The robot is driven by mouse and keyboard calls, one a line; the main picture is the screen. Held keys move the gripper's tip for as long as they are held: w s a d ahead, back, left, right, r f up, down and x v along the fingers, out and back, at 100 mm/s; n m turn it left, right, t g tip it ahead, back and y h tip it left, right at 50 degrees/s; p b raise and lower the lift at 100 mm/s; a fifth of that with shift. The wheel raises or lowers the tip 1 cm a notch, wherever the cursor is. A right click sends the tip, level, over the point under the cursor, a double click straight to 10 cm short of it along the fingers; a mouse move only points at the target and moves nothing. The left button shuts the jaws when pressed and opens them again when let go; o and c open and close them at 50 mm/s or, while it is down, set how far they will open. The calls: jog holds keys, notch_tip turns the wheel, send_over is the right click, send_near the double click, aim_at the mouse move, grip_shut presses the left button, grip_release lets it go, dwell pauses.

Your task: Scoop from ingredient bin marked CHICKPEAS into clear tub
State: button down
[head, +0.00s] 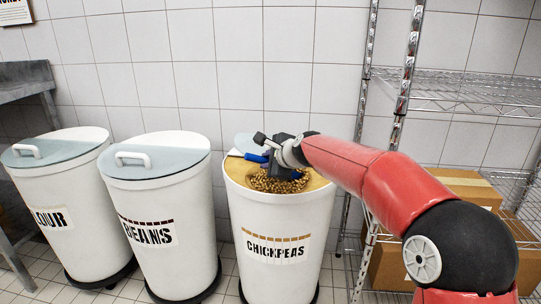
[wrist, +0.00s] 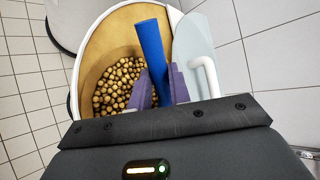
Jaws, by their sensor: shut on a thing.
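The white bin marked CHICKPEAS (head: 277,248) stands open in the head view, with tan chickpeas (head: 270,184) inside. My gripper (wrist: 156,88) is over the bin's mouth, its purple fingers shut on a blue scoop handle (wrist: 150,45). The handle slants up across the wrist view, over the opening. The scoop's bowl is hidden, so I cannot tell whether it holds chickpeas. The chickpeas also show in the wrist view (wrist: 118,85), left of the fingers. No clear tub is in view.
A pale lid (wrist: 192,40) with a white handle sits at the bin's side. Lidded FLOUR (head: 55,190) and BEANS (head: 150,235) bins stand to the left. A wire rack (head: 470,90) with cardboard boxes (head: 465,187) stands right. Tiled wall is behind.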

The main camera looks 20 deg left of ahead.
aim_at(250, 159)
jog(key=shift+s+a+r+n+h+p, duration=0.3)
jog(key=shift+s+a+r+n+p, duration=0.25)
jog(key=shift+p, duration=0.95)
jog(key=shift+s+a, duration=0.1)
jog(key=shift+a, duration=0.15)
jog(key=shift+s+a+r, duration=0.3)
jog(key=shift+a+r, duration=0.05)
jog(key=shift+a, duration=0.05)
jog(key=shift+s+a+f+n+t+h, duration=0.25)
jog(key=shift+s+a+n+t+h, duration=0.3)
jog(key=shift+a, duration=0.2)
jog(key=r, duration=0.2)
jog(key=r+h, duration=0.1)
jog(key=shift+s+a+n+t, duration=0.25)
jog(key=shift+s+a+n, duration=0.05)
jog(key=shift+s+a, duration=0.05)
jog(key=shift+s, duration=0.1)
